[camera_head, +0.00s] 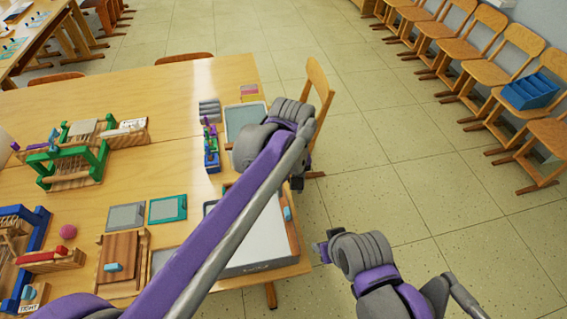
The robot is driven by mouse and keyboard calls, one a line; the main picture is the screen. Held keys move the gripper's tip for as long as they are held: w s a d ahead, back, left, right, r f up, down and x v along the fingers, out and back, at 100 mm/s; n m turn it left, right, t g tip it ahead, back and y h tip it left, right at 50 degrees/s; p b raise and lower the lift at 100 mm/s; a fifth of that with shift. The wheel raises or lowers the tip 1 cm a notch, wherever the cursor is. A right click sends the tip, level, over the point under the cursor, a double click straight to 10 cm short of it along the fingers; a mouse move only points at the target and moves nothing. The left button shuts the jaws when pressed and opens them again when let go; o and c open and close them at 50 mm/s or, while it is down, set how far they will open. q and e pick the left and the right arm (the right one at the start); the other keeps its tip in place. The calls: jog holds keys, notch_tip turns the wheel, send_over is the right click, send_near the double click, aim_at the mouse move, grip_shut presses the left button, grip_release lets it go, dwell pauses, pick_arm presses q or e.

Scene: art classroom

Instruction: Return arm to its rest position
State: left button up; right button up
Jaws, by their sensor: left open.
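My left arm, purple and grey, reaches from the bottom left across the wooden table (180,82) to its right edge. Its left gripper (297,184) hangs beyond the elbow near that edge, small and dark, largely hidden by the arm; it is open, and nothing shows in it. My right arm is bent over the floor at the lower right. The end of the right gripper (321,252) points left toward the table's corner; its fingers are too small to read.
Under my left arm lies a white-topped tray (268,240). A blue holder (211,150), green loom (75,165) and wooden board (120,262) stand on the table. A chair (318,95) is beside my left elbow. Floor to the right is clear up to a chair row (470,50).

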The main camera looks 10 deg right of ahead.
pick_arm(q)
jog(key=s+a+t, duration=0.1)
jog(key=s+a, duration=0.1)
jog(key=a, duration=0.7)
jog(key=s+a+t, duration=0.1)
jog(key=s+a, duration=0.1)
jog(key=a, duration=0.7)
jog(key=s+a+f+t, duration=0.3)
jog(key=s+a+f, duration=0.3)
jog(key=s+a, duration=0.3)
jog(key=a, duration=0.2)
jog(key=shift+s+a, duration=0.2)
jog(key=shift+a, duration=0.2)
